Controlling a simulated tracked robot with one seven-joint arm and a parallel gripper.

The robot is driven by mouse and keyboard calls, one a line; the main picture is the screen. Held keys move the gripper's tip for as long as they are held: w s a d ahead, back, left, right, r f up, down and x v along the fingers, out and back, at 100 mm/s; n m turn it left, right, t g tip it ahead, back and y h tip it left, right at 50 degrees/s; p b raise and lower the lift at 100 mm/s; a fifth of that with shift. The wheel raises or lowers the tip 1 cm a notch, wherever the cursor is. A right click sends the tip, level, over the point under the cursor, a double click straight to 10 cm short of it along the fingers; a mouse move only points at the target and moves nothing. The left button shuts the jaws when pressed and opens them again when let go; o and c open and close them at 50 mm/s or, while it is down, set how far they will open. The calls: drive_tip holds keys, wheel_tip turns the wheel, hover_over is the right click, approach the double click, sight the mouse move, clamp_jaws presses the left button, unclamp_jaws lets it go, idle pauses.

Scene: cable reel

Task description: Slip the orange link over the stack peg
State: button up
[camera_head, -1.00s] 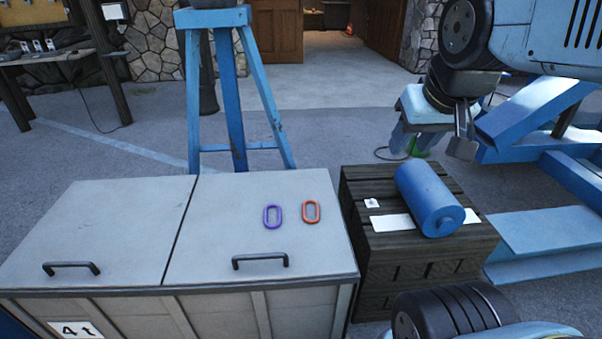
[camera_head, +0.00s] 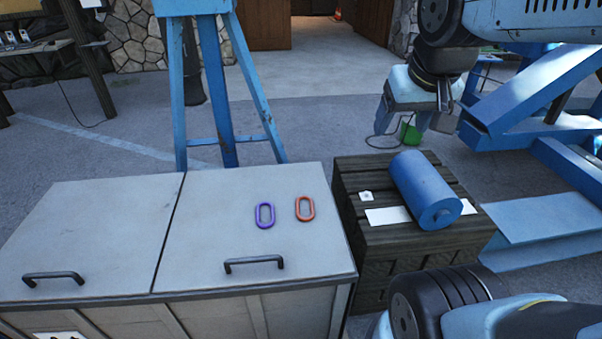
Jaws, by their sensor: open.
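The orange link (camera_head: 305,208) is an oblong ring lying flat on the right lid of the grey chest. A purple link (camera_head: 265,215) of similar shape lies just to its left, apart from it. My gripper (camera_head: 405,124) is open, with light blue fingers pointing down. It appears at the upper right, beyond the crate in the picture and well away from both links. I see nothing between its fingers that I can tell is held. I cannot make out a clear stack peg; a blue cylinder (camera_head: 423,188) with a short stub on its end lies on the crate.
The grey chest (camera_head: 110,235) has two lids with black handles. The dark wooden crate (camera_head: 375,245) stands close to its right, with white labels on top. A blue trestle (camera_head: 222,110) stands behind the chest. A green object (camera_head: 411,134) shows near my gripper.

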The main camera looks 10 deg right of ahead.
drive_tip(key=o, duration=0.3)
drive_tip(key=shift+g+h, duration=0.5)
drive_tip(key=shift+g, duration=0.2)
drive_tip(key=w+f, duration=0.1)
drive_tip(key=w, duration=0.1)
drive_tip(key=w+f, duration=0.1)
drive_tip(key=w, duration=0.2)
drive_tip(key=w+a+f, duration=0.1)
drive_tip(key=w+f, duration=0.1)
drive_tip(key=shift+w+a, duration=0.1)
drive_tip(key=shift+w, duration=0.3)
drive_tip(key=g+y, duration=0.1)
drive_tip(key=g, duration=0.3)
hover_over(305, 209)
wheel_tip(305, 209, down, 29)
drive_tip(key=shift+m, duration=0.3)
drive_tip(key=shift+f, duration=4.2)
drive_tip(key=c, duration=1.4)
wheel_tip(305, 209, up, 7)
